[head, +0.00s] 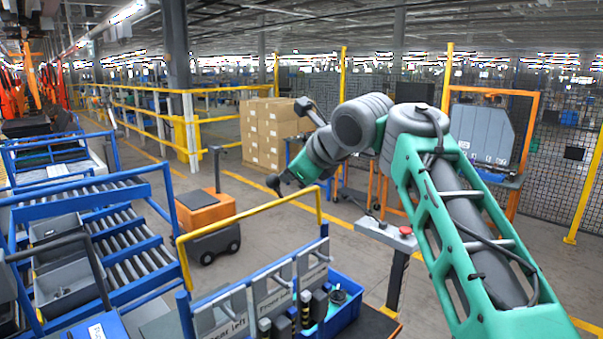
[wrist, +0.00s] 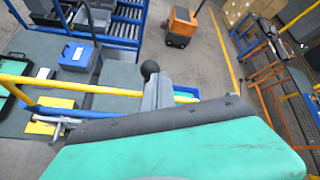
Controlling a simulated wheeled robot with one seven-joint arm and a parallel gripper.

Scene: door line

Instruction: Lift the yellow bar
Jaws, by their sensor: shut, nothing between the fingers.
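The yellow bar (head: 250,213) runs across the middle of the head view, level along its top with short legs bent down to a blue frame. In the wrist view the yellow bar (wrist: 80,87) crosses from the left edge and passes behind my gripper. My gripper (head: 274,183) shows in the head view as a dark rounded tip just above the bar's line, apart from it in the picture. In the wrist view my gripper's dark tip (wrist: 150,70) overlaps the bar's far side. It is shut and empty. The exact gap to the bar cannot be told.
Grey labelled holders (head: 275,300) and a blue bin (head: 345,305) sit below the bar. Blue roller racks (head: 110,225) stand left. An orange cart (head: 205,210) is beyond the bar. A post with a red button (head: 406,231) stands right. The grey floor between is open.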

